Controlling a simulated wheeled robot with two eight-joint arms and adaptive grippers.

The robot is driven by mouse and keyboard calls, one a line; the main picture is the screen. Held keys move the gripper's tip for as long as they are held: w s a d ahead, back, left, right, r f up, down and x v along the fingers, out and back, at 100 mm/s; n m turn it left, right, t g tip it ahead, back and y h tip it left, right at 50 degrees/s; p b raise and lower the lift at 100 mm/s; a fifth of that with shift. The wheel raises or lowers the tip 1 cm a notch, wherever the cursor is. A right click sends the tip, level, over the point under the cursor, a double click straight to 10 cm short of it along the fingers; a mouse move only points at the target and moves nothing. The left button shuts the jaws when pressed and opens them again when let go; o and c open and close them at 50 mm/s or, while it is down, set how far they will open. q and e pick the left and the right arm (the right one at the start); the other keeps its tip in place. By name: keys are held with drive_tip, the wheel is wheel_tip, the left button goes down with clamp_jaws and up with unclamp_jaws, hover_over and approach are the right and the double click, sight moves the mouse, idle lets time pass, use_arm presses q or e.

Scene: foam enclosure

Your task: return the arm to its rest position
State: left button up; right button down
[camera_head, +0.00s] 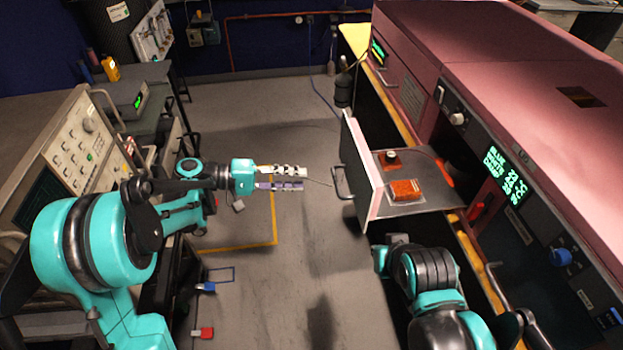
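My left arm comes in from the left and reaches over the aisle. Its gripper (303,178) points right, with its two fingers apart and a narrow gap between them. I see nothing held in it. The fingertips are to the left of the handle (341,184) of an open drawer and look apart from it in the picture. My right arm (425,275) is folded at the lower right, below the drawer. I cannot make out its gripper.
The open drawer (432,208) juts from the pink machine (500,75) into the aisle, holding an orange block (405,190) and a small dark round part (391,158). An instrument panel (75,140) stands at left. The grey floor (255,110) at the back is clear.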

use_arm(q)
drive_tip(key=shift+a, duration=0.4)
drive_tip(key=s+a+f+t+y, duration=0.1)
drive_tip(key=s+a+t+y, duration=0.2)
drive_tip(key=s+a+y, duration=0.4)
drive_tip(key=s+a+f+m+t+y, duration=0.1)
drive_tip(key=s+a+f+t+y, duration=0.1)
drive_tip(key=s+a+y, duration=0.6)
drive_tip(key=s+a+t, duration=0.1)
drive_tip(key=s, duration=0.3)
drive_tip(key=shift+s+a+f+y, duration=0.3)
idle(0.4)
